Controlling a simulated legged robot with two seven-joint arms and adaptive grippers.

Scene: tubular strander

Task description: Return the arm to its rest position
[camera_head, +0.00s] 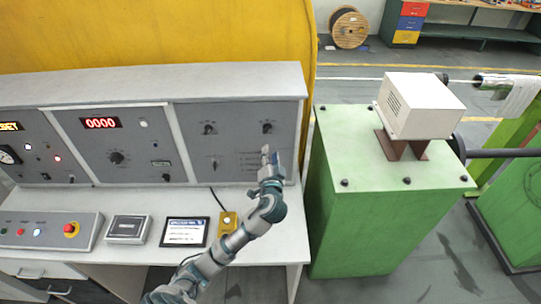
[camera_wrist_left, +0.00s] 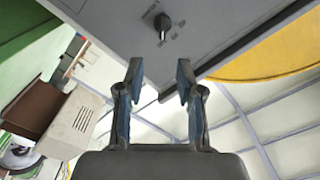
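My left arm (camera_head: 231,242) reaches up from the bottom middle of the head view, over the desk's right end. My left gripper (camera_head: 270,158) is in front of the right part of the grey control panel (camera_head: 236,118), below its upper right knob (camera_head: 267,128). In the left wrist view the two fingers of the left gripper (camera_wrist_left: 158,72) stand apart with nothing between them. A dark knob (camera_wrist_left: 162,25) on the grey panel shows beyond the fingertips. Whether the gripper touches the panel cannot be told. My right gripper is in neither view.
On the desk (camera_head: 285,240) are a button box (camera_head: 45,231) with a red button, a grey device (camera_head: 128,229), a tablet (camera_head: 185,232) and a yellow switch box (camera_head: 228,222). A green machine base (camera_head: 345,228) with a white box (camera_head: 420,105) stands right of the desk.

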